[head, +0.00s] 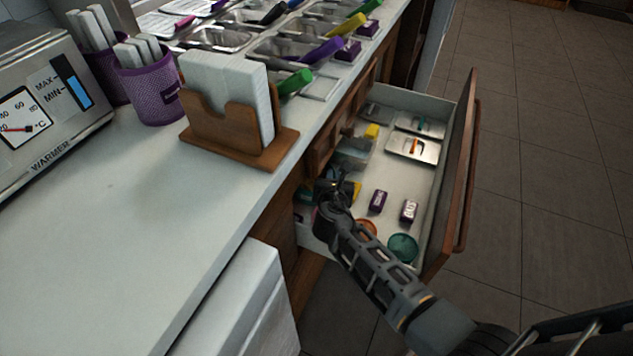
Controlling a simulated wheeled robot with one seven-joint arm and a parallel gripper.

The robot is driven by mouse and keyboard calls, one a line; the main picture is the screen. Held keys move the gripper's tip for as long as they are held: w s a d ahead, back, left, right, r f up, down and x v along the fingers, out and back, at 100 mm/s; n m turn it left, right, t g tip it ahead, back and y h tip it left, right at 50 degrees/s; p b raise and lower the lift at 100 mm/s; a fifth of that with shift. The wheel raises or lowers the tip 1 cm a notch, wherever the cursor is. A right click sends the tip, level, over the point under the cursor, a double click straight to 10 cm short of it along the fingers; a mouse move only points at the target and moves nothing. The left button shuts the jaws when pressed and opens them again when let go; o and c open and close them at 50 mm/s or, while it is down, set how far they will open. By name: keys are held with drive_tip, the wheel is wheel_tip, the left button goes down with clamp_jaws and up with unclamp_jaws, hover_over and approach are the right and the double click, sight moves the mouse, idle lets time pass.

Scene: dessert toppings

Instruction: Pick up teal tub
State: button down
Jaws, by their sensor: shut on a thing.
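A round teal tub (403,248) sits in the near right corner of the open drawer (414,185), partly behind my arm. My gripper (333,187) is over the left side of the drawer, up and left of that tub and apart from it. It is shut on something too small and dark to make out. A yellow piece (357,190) shows right beside the gripper; I cannot tell whether it is held. My wrist hides part of the drawer floor.
Two small purple-labelled boxes (378,201) (409,211), an orange round thing (367,227) and metal lids (413,146) lie in the drawer. The drawer's wooden front (461,170) stands at the right. The counter (120,220) edge is left, with a wooden holder (225,141) on it.

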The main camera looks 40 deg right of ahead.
drive_tip(key=shift+s, duration=0.15)
idle(0.7)
drive_tip(key=s+d+r+p, duration=0.2)
drive_tip(key=s+r+p, duration=0.2)
drive_tip(key=s+p, duration=0.2)
drive_tip(key=s+d+r+p, duration=0.2)
drive_tip(key=s+r+p, duration=0.2)
drive_tip(key=s+p, duration=0.2)
drive_tip(key=shift+s+d, duration=0.4)
drive_tip(key=shift+a, duration=0.1)
